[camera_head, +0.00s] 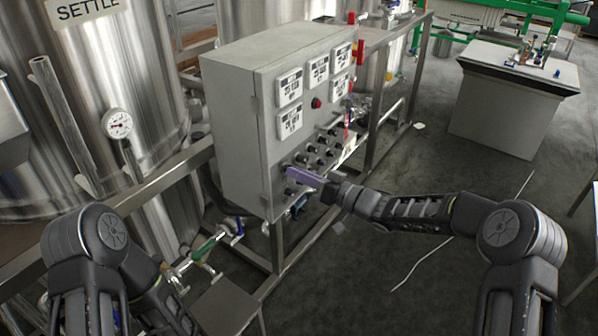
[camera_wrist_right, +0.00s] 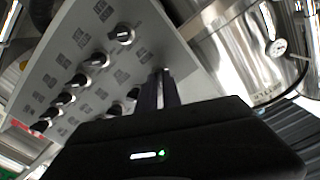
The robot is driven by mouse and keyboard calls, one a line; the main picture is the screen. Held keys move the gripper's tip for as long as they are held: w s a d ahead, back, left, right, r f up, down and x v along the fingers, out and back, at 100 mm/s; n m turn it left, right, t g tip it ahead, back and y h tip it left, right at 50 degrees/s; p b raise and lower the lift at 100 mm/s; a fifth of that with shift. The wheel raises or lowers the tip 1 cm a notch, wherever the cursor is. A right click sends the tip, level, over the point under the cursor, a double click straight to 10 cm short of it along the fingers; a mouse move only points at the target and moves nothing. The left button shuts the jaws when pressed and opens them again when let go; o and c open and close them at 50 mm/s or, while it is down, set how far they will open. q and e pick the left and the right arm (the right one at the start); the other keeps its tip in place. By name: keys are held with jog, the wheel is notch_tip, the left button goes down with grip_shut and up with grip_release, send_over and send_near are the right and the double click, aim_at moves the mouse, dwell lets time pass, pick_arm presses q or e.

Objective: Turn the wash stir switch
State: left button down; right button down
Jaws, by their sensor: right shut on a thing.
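My right gripper (camera_head: 289,173) reaches the panel's lower left switches from the right. In the wrist view its narrow fingers (camera_wrist_right: 165,76) are close together at the panel face, shut on a switch that they mostly hide. My left gripper is out of view; only my left arm shows.
Several display meters (camera_head: 290,88) and a red button (camera_head: 316,103) sit above the switches. A steel tank (camera_head: 110,110) with a gauge stands left of the panel. Pipes and valves (camera_head: 205,250) run low beneath it. Open floor (camera_head: 420,165) lies to the right, before a grey cabinet (camera_head: 500,115).

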jog(key=shift+m, duration=0.4)
jog(key=c, duration=1.5)
grip_release()
jog(key=b+v, duration=0.1)
jog(key=v, duration=0.7)
